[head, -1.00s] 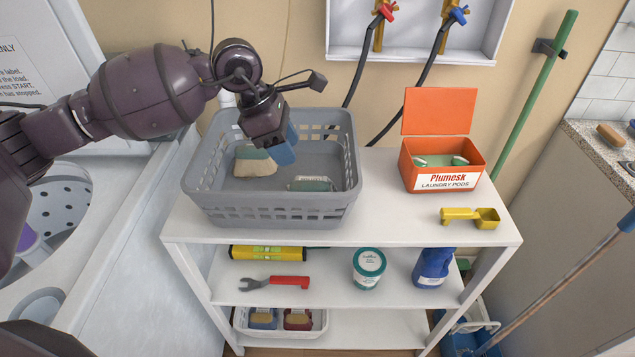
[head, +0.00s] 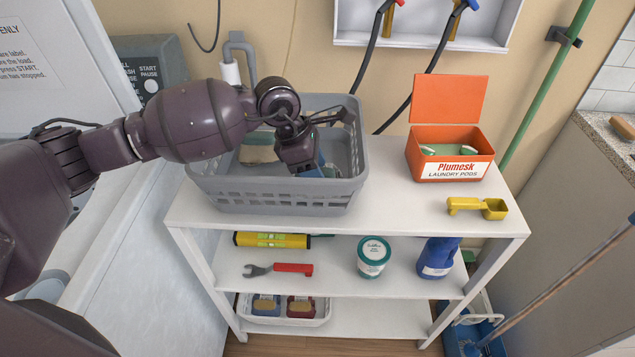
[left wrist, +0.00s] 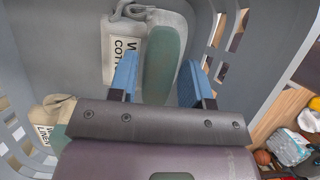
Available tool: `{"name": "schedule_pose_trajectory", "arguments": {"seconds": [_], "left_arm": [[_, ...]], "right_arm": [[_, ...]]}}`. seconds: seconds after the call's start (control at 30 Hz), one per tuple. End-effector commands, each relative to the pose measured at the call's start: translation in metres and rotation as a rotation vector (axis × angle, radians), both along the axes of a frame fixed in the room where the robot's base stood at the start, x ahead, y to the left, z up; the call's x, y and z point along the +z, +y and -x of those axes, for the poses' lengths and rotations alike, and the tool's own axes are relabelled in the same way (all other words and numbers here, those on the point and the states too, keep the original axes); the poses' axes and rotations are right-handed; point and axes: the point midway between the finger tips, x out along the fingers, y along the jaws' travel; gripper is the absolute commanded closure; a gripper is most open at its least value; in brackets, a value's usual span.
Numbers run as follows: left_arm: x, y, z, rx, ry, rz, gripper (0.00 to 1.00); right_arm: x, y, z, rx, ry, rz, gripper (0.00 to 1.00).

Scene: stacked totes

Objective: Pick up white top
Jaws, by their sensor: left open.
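The white top (left wrist: 116,24) lies in the grey laundry basket (head: 285,202). In the left wrist view it is a folded off-white cloth with a green band and a partly readable label, "COTT". My left gripper (left wrist: 158,75) is open inside the basket, its blue fingers on either side of the green band; I cannot tell whether they touch it. In the head view the left gripper (head: 320,164) hides most of the white top. A beige folded cloth (head: 258,154) with a green band lies at the basket's left; its label reads "LINEN" in the left wrist view (left wrist: 50,115). My right gripper is not visible.
The basket walls stand close around my left gripper. An orange laundry pod box (head: 451,139) and a yellow scoop (head: 477,207) stand to the right on the white shelf (head: 390,215). Clear shelf top lies between basket and box.

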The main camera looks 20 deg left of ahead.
Motion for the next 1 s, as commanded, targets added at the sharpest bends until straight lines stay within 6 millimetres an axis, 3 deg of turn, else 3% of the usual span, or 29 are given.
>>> {"name": "schedule_pose_trajectory", "arguments": {"seconds": [0.27,0.5,0.57,1.0], "left_arm": [[-0.0029,-0.0012,-0.0006,0.001,-0.002,-0.001,0.57],[-0.0028,-0.0012,-0.0005,0.001,-0.002,-0.001,0.94],[-0.0028,-0.0012,-0.0005,0.001,-0.002,-0.001,1.00],[0.0002,-0.0011,-0.0009,0.001,-0.003,0.000,1.00]], "right_arm": [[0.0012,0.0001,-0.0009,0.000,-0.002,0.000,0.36],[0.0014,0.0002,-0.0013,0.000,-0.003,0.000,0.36],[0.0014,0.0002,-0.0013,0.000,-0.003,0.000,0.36],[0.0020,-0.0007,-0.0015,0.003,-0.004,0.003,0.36]]}}
